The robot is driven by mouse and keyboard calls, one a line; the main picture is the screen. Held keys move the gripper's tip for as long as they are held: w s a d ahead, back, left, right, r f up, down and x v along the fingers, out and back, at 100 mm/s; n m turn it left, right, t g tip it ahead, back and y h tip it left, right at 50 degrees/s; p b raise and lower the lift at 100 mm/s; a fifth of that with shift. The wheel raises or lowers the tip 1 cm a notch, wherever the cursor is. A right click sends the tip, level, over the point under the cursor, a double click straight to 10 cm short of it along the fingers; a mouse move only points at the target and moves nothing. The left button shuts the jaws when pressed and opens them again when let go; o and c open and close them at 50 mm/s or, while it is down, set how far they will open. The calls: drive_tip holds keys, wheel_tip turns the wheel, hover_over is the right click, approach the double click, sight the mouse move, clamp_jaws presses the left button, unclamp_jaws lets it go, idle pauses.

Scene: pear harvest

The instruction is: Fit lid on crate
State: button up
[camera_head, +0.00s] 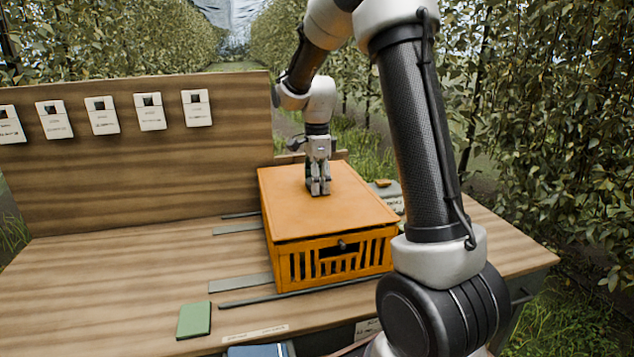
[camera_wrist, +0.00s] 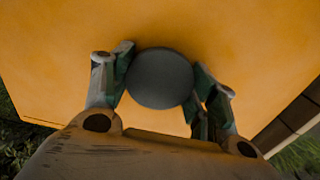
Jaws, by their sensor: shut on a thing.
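The orange slatted crate (camera_head: 307,267) stands on the wooden bench. The flat orange lid (camera_head: 290,205) lies over the crate's top; a thin dark line shows between lid and crate along the front. My gripper (camera_head: 319,192) is above the lid, pointing down, shut on the lid's knob. In the wrist view the round dark grey knob (camera_wrist: 160,78) sits between the fingers of my gripper (camera_wrist: 162,90), with the orange lid (camera_wrist: 250,40) filling most of the view behind. I cannot tell whether the lid is fully seated; its far edge is partly hidden by my arm.
The wooden bench (camera_head: 120,265) has metal strips (camera_head: 240,284) beside the crate. A green block (camera_head: 194,320) lies at the front left. Several white tags (camera_head: 103,115) hang on the wooden back board (camera_head: 150,180). A grey item (camera_head: 386,190) is right of the crate. Leafy rows surround the bench.

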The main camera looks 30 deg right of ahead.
drive_tip(key=shift+f, duration=0.55)
drive_tip(key=o, duration=0.9)
drive_tip(key=shift+o, duration=0.2)
drive_tip(key=shift+r, duration=5.5)
